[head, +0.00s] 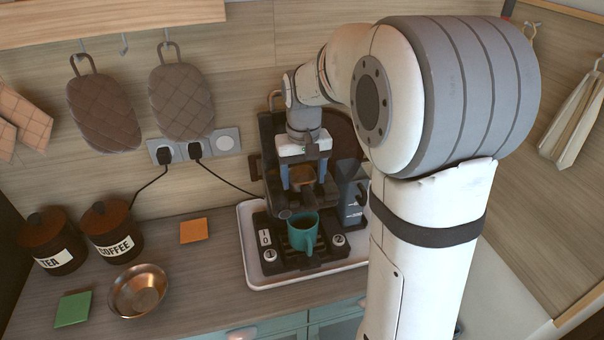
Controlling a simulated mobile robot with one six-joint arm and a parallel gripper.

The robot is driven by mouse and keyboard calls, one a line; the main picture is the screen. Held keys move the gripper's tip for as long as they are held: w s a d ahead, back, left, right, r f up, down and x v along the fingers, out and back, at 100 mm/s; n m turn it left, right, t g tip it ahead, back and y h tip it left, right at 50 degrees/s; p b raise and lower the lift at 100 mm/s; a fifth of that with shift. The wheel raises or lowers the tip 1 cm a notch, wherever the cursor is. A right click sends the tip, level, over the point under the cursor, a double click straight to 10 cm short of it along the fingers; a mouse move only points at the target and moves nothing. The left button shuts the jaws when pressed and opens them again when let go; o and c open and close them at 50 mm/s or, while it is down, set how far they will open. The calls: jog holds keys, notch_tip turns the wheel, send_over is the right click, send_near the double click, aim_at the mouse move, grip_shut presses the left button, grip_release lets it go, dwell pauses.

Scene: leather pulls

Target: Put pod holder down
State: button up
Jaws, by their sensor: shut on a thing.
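My gripper (303,174) reaches in at the front of the dark coffee machine (270,135), above the drip area. Its blue-grey fingers are shut on a small brown and dark piece, the pod holder (302,177). My fingers and wrist hide much of it, and I cannot tell whether it touches the machine. A teal mug (303,233) stands upright on the machine's dark base, below my gripper.
A white tray (252,277) lies under the machine. A copper bowl (138,291), a green square (73,308), an orange square (194,230) and tea (52,243) and coffee jars (112,232) are left. Bare counter (205,285) lies between bowl and tray. My arm covers the right side.

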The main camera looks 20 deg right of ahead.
jog(key=shift+s+f+b, duration=0.1)
jog(key=shift+f+b, duration=0.4)
jog(key=shift+f, duration=0.1)
